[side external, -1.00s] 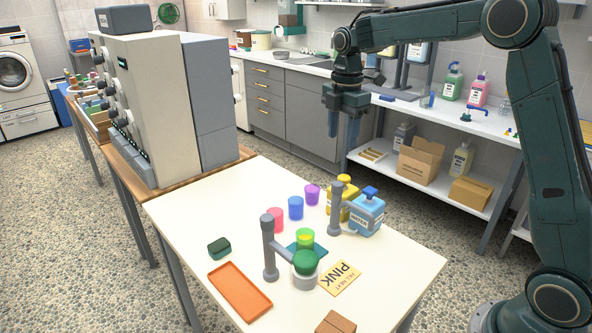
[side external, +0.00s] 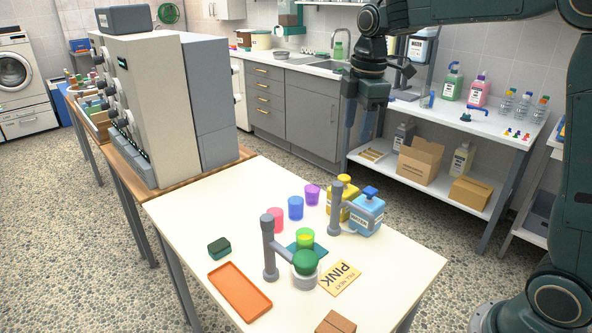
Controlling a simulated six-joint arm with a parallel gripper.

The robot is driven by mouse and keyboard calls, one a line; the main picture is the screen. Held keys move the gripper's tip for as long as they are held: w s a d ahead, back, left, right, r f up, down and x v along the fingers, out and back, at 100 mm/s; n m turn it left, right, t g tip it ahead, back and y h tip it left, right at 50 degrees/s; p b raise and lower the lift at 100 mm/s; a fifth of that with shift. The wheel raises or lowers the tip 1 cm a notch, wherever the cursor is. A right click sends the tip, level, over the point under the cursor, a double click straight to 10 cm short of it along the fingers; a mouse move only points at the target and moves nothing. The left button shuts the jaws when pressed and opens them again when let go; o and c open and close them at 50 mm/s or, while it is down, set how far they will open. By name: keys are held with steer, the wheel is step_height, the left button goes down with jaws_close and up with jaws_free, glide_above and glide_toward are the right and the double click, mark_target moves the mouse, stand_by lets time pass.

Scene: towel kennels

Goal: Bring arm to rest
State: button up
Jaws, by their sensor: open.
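My gripper (side external: 360,128) hangs pointing down above and beyond the back right of the cream table (side external: 190,225). Its two blue-grey fingers are apart and nothing is between them. It is clear of everything on the table. A green-yellow cup (side external: 305,238) stands on a teal pad. Red (side external: 275,218), blue (side external: 296,208) and purple (side external: 312,194) cups stand in a row behind.
A blue-capped bottle (side external: 367,215) and a yellow bottle (side external: 338,204) stand by a second grey post. A tall cabinet (side external: 150,105) stands left. A shelf bench (side external: 490,125) is behind.

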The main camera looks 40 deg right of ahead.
steer(key=s+a+m+t, duration=0.2)
steer(key=s+m, duration=0.4)
steer(key=s, duration=0.6)
steer(key=s+a+f+m+t, duration=0.1)
steer(key=s+a+m, duration=0.3)
steer(key=s, duration=0.9)
steer(key=m+t, duration=0.1)
steer(key=m, duration=0.2)
steer(key=shift+f, duration=0.15)
steer(key=shift+w, duration=0.15)
